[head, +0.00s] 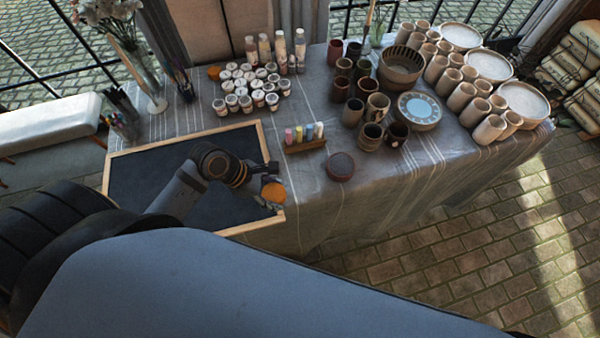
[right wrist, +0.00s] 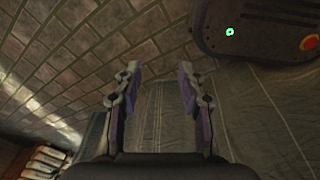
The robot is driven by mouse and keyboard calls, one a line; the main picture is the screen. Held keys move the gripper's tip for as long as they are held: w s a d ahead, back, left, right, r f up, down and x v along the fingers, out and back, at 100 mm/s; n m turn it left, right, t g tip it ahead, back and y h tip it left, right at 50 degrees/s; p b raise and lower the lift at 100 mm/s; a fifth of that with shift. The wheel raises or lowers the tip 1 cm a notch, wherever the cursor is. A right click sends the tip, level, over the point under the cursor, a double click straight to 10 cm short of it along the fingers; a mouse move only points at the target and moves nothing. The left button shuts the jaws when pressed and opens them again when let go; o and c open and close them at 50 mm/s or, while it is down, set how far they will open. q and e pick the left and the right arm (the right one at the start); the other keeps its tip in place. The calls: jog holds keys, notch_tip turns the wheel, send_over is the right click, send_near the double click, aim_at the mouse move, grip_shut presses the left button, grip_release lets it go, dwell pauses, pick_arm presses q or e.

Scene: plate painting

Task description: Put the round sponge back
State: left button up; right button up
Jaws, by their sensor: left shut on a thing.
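My left gripper (head: 268,188) is over the right front corner of the dark, wood-framed board (head: 150,165). It is shut on a round orange sponge (head: 273,192), which is partly hidden by the fingers. I cannot tell whether the sponge touches the frame below it. Another flat orange round thing (head: 213,72) lies at the back left of the table, beside the small paint jars. My right gripper (right wrist: 156,75) shows only in the right wrist view. Its two fingers are apart with nothing between them.
A chalk holder (head: 306,146) and a dark round pot (head: 340,167) stand right of the board. Paint jars (head: 246,92) and bottles crowd the back; brown cups (head: 370,136), a bowl and plates fill the right. Brick paving (right wrist: 110,45) shows under my right gripper.

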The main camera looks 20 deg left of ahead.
pick_arm(q)
jog(key=shift+w+d+f, duration=0.35)
jog(key=shift+w+d, duration=0.2)
jog(key=shift+w, duration=0.25)
jog(key=w+d+f, duration=0.1)
jog(key=w+f, duration=0.1)
jog(key=w, duration=0.3)
send_over(307, 180)
jog(key=s+a, duration=0.2)
notch_tip(307, 180, down, 6)
jog(key=shift+w, duration=0.15)
jog(key=shift+w+f, duration=0.2)
jog(key=shift+f, duration=0.05)
jog(key=f, duration=0.3)
jog(key=shift+w+f, duration=0.2)
jog(key=shift+f, duration=0.1)
pick_arm(e)
jog(key=shift+s+f, duration=0.3)
jog(key=shift+s, duration=0.4)
jog(key=shift+w, duration=0.1)
pick_arm(q)
jog(key=o, duration=1.3)
jog(key=shift+f, duration=0.1)
pick_arm(e)
jog(key=shift+d, duration=0.15)
